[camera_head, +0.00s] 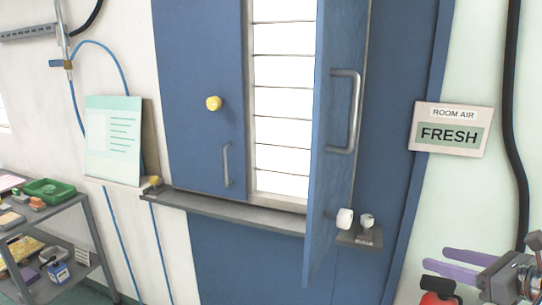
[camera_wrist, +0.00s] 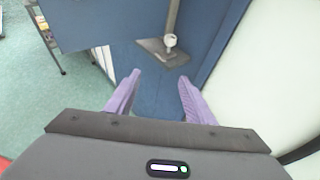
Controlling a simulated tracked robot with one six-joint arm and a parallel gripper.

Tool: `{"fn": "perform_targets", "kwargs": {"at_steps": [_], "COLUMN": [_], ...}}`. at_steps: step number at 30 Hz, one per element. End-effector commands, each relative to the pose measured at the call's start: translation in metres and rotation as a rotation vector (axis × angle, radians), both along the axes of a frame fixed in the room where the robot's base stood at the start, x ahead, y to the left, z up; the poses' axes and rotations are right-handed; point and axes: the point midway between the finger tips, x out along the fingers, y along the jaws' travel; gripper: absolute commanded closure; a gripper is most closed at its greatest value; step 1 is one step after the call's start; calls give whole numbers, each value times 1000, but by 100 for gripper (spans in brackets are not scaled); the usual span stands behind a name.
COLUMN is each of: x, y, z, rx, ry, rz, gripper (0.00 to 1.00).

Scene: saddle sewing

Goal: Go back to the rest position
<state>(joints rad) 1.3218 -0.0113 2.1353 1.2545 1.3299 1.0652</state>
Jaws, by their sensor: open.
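My gripper (camera_head: 462,265) is at the lower right of the head view, its purple fingers pointing left. In the wrist view my gripper (camera_wrist: 157,88) has its two purple fingers spread apart with nothing between them. Ahead of it is a blue cabinet with one door (camera_head: 338,120) swung open and the other door (camera_head: 200,90) flat against the front. The gripper is apart from the open door and to the right of it. A small white knob-like piece (camera_head: 367,220) stands on the grey ledge; it also shows in the wrist view (camera_wrist: 170,40).
A grey ledge (camera_head: 230,210) runs below the doors. A shelf cart (camera_head: 85,225) with a green tray (camera_head: 50,189) stands at the left. A "ROOM AIR FRESH" sign (camera_head: 450,130) hangs on the right wall, near a black hose (camera_head: 514,130).

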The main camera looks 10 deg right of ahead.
Motion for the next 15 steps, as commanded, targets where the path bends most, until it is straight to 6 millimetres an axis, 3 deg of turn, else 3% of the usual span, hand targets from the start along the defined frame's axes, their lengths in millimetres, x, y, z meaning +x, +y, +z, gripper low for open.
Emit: {"fn": "perform_targets", "kwargs": {"at_steps": [5,15], "x": [1,13], "y": [2,38], "z": [0,-16], "rx": [-6,-155], "ry": [3,76], "rz": [6,154], "gripper": [51,51]}}
